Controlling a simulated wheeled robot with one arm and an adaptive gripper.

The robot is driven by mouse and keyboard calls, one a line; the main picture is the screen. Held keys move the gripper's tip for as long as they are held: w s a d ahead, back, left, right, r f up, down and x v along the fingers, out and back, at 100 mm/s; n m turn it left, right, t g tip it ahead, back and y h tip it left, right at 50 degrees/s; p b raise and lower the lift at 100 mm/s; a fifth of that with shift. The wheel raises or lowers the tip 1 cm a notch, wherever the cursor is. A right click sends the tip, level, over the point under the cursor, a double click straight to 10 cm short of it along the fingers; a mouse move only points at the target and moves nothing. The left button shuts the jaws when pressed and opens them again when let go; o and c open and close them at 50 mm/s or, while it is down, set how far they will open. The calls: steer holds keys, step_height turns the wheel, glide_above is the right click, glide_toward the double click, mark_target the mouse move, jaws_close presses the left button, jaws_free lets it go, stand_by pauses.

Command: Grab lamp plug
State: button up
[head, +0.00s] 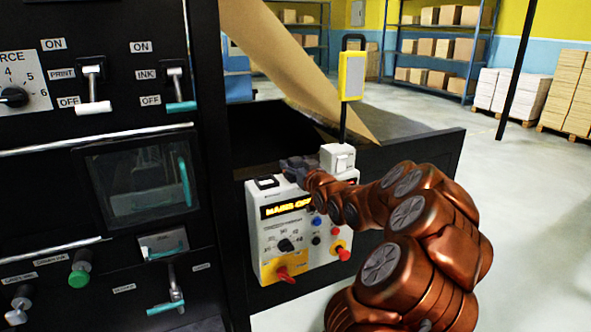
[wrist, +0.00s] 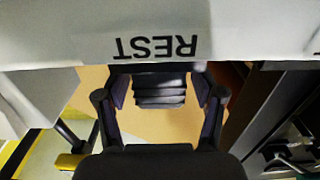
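A dark ribbed block (wrist: 160,90), which looks like the lamp plug, shows in the wrist view just below a pale surface (wrist: 240,25) marked "REST", upside down in the picture. My gripper (wrist: 158,92) is open, with one finger on each side of the block and a small gap on both sides. I cannot tell how far the block sits between the fingers in depth. In the head view my gripper (head: 298,168) is at the top of the white control box (head: 262,235). The plug cannot be made out there. A yellow lamp (head: 352,75) stands on a black pole behind.
A white switch box (head: 338,157) stands close right of my gripper. The control box has a lit display (head: 287,206), knobs and red handles. A black machine panel (head: 120,240) with levers fills the left. Brown kraft paper (head: 290,65) slopes down behind. Open floor lies right.

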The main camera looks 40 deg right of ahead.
steer(key=c, duration=1.1)
